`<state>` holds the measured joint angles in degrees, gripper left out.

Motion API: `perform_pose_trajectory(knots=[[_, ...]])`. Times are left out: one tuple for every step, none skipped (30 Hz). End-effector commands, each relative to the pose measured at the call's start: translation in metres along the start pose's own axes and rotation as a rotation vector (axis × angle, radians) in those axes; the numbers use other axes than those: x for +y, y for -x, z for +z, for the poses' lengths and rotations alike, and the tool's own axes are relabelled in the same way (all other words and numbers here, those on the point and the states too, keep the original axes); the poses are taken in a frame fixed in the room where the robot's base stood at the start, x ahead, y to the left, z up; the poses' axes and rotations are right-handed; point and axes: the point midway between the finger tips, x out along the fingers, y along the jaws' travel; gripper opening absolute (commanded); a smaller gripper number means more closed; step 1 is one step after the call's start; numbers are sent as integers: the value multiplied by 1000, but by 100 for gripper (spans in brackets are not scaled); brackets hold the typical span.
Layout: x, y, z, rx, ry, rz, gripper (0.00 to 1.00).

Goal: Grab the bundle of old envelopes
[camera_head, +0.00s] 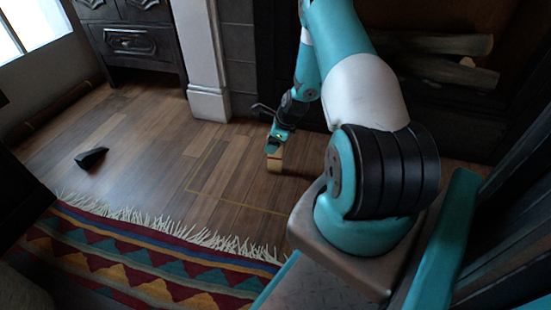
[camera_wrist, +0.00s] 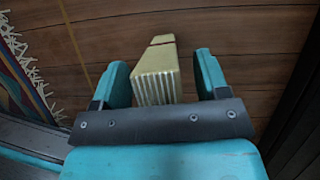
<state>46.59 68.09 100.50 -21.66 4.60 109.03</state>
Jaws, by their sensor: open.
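The bundle of old envelopes (camera_wrist: 157,75) is a pale yellow stack with a darker reddish band near its far end. In the wrist view it lies between the two teal fingers of my gripper (camera_wrist: 160,80), closer to the left finger, with a clear gap on the right. The fingers are open and not closed on it. In the head view the bundle (camera_head: 274,162) is a small tan block on the wooden floor, just below my gripper (camera_head: 276,149). Its near end is partly hidden by the gripper's dark crossbar in the wrist view.
A patterned, fringed rug (camera_head: 140,262) covers the front left floor. A dark wedge-shaped object (camera_head: 91,157) lies on the floor to the left. A dark cabinet (camera_head: 130,42) and a white pillar (camera_head: 203,60) stand behind. Logs (camera_head: 440,57) lie at the back right. The wooden floor around the bundle is clear.

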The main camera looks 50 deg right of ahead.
Motion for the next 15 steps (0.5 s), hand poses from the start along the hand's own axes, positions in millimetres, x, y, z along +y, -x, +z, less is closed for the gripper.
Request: perform_pose_trajectory(knots=[[0,1,1,0,0,-1,68],[0,2,1,0,0,-1,68],[0,2,1,0,0,-1,68],[0,2,1,0,0,-1,64],[0,2,1,0,0,-1,57],[0,2,1,0,0,-1,47],[0,2,1,0,0,-1,40],[0,2,1,0,0,-1,34],[0,2,1,0,0,-1,24],[0,2,1,0,0,-1,18],[0,2,1,0,0,-1,11],[0,2,1,0,0,-1,1],[0,2,1,0,0,-1,0],[0,2,1,0,0,-1,0],[0,2,1,0,0,-1,0]])
